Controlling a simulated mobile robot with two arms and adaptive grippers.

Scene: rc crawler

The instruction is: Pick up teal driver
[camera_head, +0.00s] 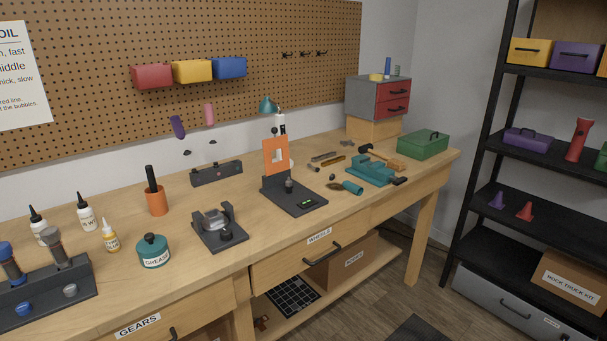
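A teal cylindrical handle (352,187), which looks like the teal driver, lies on its side on the workbench (205,270). It is near the front edge, between the dark stand with the orange panel (276,156) and the teal vise-like block (370,173). A small brownish piece (334,186) lies at its left end; I cannot tell whether it is part of it. Neither of my grippers is in view.
A grease jar (153,251), bottles (86,212) and an orange cup (156,200) stand at left. A green toolbox (423,145) is at the right end. A purple handle (177,127) and a pink handle (209,115) are at the pegboard. Black shelves (480,150) stand right.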

